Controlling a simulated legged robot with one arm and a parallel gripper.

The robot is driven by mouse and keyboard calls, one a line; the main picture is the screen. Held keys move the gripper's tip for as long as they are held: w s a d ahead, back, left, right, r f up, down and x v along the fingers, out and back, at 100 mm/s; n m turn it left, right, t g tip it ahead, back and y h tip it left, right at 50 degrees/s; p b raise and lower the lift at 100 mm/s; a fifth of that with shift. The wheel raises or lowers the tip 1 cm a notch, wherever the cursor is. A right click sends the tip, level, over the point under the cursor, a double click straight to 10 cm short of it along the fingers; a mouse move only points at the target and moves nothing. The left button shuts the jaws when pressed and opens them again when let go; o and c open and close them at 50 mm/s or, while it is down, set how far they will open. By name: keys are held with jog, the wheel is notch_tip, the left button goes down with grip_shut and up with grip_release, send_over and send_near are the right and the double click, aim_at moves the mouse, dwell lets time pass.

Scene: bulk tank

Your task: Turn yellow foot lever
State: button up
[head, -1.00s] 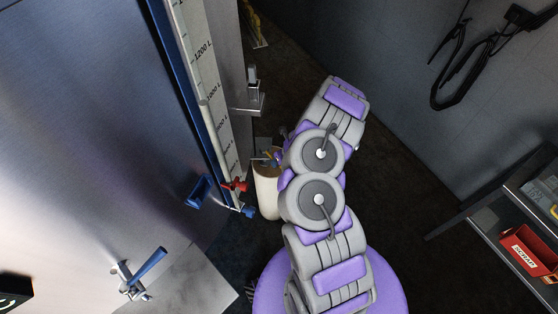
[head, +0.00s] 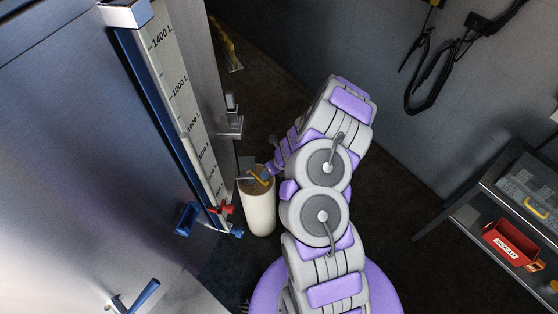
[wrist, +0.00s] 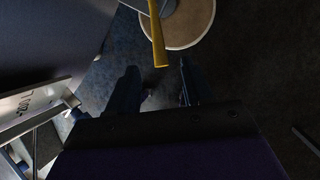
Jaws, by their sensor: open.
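The yellow lever (wrist: 157,42) reaches down from the top edge in the wrist view. It lies over the round tan top of a cream cylinder. In the head view the yellow lever (head: 259,177) shows small at the top of that cylinder, beside the end of my arm. My gripper (wrist: 158,72) is open, with two dark fingers apart. The lever's lower end appears between the fingertips in the picture; I cannot tell its depth, and no contact is clear. In the head view my gripper (head: 267,172) is small and partly hidden by my arm.
The cream cylinder (head: 259,212) stands on dark floor by the steel tank (head: 80,130) with its level scale (head: 183,95). A red valve (head: 222,210) and blue handle (head: 187,218) project nearby. A shelf with a red bin (head: 512,246) stands right.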

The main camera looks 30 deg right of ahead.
jog(key=p+v, duration=0.2)
jog(key=v, duration=0.7)
dwell(0.4)
